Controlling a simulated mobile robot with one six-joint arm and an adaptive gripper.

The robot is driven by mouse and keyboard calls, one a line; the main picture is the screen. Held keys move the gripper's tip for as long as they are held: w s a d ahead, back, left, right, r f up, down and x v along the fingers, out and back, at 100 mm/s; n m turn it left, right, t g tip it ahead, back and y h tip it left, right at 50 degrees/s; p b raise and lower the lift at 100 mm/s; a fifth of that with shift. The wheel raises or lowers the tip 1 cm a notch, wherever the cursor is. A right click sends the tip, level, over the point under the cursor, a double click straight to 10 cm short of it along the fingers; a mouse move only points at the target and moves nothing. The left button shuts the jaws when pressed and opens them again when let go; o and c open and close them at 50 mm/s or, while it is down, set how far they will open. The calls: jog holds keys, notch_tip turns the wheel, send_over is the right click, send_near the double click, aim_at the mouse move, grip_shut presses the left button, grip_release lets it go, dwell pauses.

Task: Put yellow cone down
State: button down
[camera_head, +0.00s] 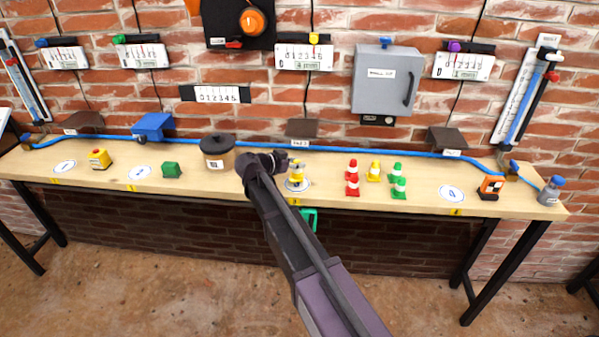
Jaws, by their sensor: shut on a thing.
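A yellow cone (297,173) with a pale band is at my gripper (287,163), which is shut on it. The cone looks upright and is over a white round marker (291,188) on the wooden table. I cannot tell whether its base touches the marker. My arm comes up from below and hides part of the table's front edge.
A round lidded container (217,153) stands close left of my gripper. A green block (171,170) and a yellow box with a red button (99,159) are farther left. A blue hose (360,151) runs along the back. A white marker (451,194) at the right is bare.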

jog(key=shift+f+b, duration=0.85)
jog(key=shift+f, duration=0.35)
jog(key=shift+c, duration=2.2)
grip_release()
jog(key=shift+r, duration=0.15)
jog(key=p+v, duration=0.4)
jog(key=v, duration=0.8)
